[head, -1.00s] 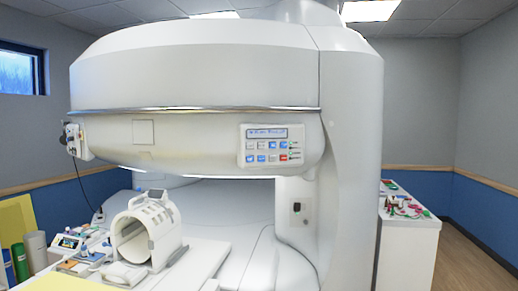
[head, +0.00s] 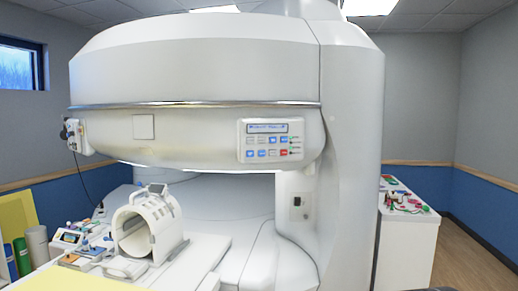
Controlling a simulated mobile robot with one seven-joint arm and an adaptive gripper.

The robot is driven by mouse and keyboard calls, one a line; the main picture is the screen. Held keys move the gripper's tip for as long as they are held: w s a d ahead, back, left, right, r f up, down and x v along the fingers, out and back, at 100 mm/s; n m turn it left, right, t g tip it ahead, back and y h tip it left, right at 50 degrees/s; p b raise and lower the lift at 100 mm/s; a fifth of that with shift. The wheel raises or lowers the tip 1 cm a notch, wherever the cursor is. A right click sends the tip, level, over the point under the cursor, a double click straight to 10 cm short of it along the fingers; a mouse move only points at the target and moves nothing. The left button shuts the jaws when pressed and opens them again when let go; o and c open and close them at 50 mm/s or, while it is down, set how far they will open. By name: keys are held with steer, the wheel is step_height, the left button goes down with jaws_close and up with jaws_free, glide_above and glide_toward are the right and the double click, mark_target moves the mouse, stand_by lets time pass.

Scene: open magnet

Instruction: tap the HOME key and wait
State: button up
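The control panel (head: 269,140) is on the right of the open magnet's upper housing (head: 200,75), facing me. It has a lit blue display (head: 268,128) above rows of small white and blue keys, with one red key (head: 284,153) at the lower right. Small indicator lights sit by its right edge. The key labels and display text are too small to read, so I cannot tell which key is HOME. Nothing covers the panel. My gripper is not in view.
A white ring-shaped coil (head: 148,228) stands on the patient table at the lower left, with small devices beside it. A white cabinet (head: 408,245) with coloured items on top is at the right. Wooden floor (head: 465,262) is clear beyond it.

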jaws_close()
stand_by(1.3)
